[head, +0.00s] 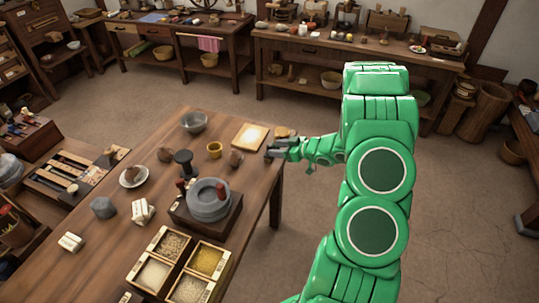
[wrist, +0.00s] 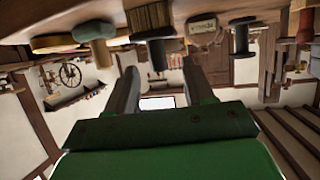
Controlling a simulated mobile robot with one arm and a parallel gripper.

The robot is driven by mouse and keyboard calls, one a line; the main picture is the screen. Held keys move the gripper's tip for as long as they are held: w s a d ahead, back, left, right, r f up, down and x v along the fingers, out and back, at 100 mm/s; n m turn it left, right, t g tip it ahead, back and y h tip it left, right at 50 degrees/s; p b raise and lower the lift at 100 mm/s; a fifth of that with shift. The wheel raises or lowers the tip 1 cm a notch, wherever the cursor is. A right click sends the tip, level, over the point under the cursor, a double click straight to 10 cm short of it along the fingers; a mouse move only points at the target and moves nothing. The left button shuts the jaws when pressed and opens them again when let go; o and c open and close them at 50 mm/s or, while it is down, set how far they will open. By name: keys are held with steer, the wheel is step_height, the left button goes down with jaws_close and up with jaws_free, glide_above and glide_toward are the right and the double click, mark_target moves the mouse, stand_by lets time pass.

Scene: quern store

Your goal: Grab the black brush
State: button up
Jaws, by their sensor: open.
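The black brush (wrist: 153,40) shows in the upside-down wrist view. It has a dark knobbed handle and tan bristles, and stands bristles down on the wooden table, beyond my fingers. In the head view, a black knobbed thing (head: 183,160) on the table appears to be this brush; its bristles cannot be made out there. My gripper (head: 270,151) is at the table's right edge, to the right of the brush and apart from it. The two fingers also show in the wrist view (wrist: 160,90), spread with nothing between them.
A grey quern (head: 208,200) stands nearer, and a bowl (head: 193,121) farther back. A light board (head: 250,137) lies by my gripper. Grain boxes (head: 153,274) fill the front.

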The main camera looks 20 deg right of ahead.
mark_target(270, 148)
steer(key=shift+x, duration=2.25)
steer(key=shift+d+f, duration=0.1)
steer(key=shift+d, duration=0.05)
steer(key=shift+c, duration=0.5)
jaws_close()
